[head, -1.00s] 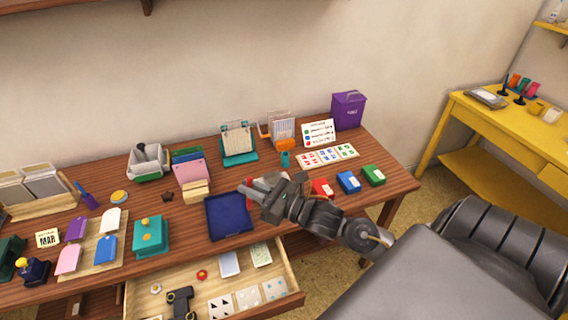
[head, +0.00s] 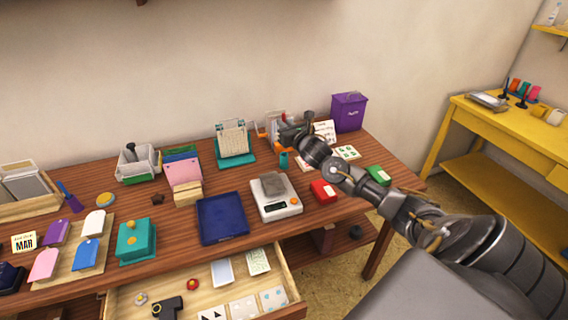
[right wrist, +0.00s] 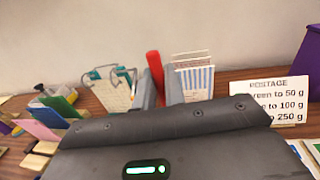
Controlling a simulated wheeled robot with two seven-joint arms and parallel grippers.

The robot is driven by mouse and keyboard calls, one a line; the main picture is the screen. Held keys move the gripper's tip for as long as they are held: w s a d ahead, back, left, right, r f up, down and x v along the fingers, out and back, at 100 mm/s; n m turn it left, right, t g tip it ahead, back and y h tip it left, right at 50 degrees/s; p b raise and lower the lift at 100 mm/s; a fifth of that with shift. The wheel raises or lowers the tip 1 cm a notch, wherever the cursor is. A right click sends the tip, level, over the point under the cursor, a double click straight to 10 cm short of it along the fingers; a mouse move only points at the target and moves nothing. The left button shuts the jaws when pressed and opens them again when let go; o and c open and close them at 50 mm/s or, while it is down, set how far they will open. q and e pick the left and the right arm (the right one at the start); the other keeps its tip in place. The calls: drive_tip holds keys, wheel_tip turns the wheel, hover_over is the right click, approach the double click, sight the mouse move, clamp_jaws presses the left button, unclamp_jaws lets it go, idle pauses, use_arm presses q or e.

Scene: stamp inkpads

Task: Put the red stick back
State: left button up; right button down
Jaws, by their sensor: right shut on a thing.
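The red stick (right wrist: 155,72) is between the fingers of my right gripper (right wrist: 159,92), which is shut on it. In the right wrist view it stands nearly upright with a slight tilt, and its lower part is hidden by the gripper body. In the head view only a small red part of it (head: 284,117) shows at my right gripper (head: 286,127), near the back of the table. A teal cup (head: 283,161) stands just below the gripper in that view. My left gripper is not in view.
An orange-framed card holder (head: 266,131), a teal card rack (head: 235,143) and a purple bin (head: 348,111) stand at the back. A postage sign (right wrist: 268,98) is close on the right. A scale (head: 275,207), red pad (head: 323,191) and green pad (head: 377,176) sit in front.

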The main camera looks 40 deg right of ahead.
wheel_tip(320, 180, down, 5)
drive_tip(key=shift+r, duration=0.1)
drive_tip(key=shift+f, duration=0.6)
wheel_tip(320, 180, down, 4)
drive_tip(key=shift+r, duration=0.2)
drive_tip(key=shift+f, duration=0.15)
drive_tip(key=c, duration=1.5)
unclamp_jaws()
